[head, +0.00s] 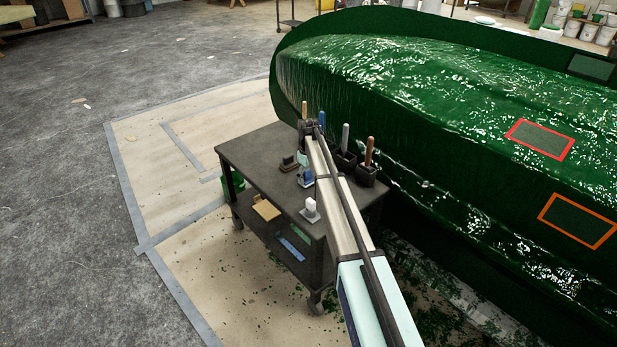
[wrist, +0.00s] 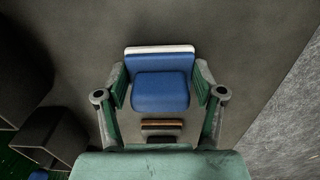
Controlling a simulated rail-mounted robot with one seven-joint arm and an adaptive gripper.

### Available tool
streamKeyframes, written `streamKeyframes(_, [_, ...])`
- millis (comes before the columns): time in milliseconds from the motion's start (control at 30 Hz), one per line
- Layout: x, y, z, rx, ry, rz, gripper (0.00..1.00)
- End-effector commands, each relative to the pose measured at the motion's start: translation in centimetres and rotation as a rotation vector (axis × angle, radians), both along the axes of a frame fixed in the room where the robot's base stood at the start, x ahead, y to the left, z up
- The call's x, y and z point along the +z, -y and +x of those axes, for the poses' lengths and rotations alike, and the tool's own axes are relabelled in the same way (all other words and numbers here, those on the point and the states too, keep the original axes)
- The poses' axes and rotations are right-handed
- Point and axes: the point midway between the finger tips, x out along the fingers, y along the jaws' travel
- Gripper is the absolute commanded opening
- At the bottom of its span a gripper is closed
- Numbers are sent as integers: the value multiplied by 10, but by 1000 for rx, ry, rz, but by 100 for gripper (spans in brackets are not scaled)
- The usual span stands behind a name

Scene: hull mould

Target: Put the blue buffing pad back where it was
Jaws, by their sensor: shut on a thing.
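The blue buffing pad (wrist: 160,90) sits between the two green fingers of my gripper (wrist: 162,92) in the wrist view. The gripper is shut on it. A white strip shows along the pad's upper edge in that view. In the head view a small blue block (head: 305,180), which looks like the same pad, shows under my arm's end over the dark cart top (head: 250,150). It appears at or a little above the surface; the gap is too small to tell. My arm partly hides this spot.
A dark brown block (head: 288,162) stands beside the pad, and a white-handled block (head: 311,208) stands nearer the cart's front edge. Dark holders (head: 366,176) with upright handles line the right side. The green hull (head: 450,110) rises just beyond. A yellowish block (head: 266,209) lies on the lower shelf.

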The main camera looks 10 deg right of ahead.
Motion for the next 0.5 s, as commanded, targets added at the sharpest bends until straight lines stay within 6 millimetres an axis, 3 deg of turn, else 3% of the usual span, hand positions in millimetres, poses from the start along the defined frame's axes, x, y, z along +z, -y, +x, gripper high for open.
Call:
streamKeyframes(100, [-3,0,0,0,-1,-1,40])
streamKeyframes(133, [-3,0,0,0,0,0,79])
streamKeyframes(167, [-3,0,0,0,0,0,89])
streamKeyframes(200, [-3,0,0,0,0,0,93])
streamKeyframes(500, [-2,0,0,0,0,0,93])
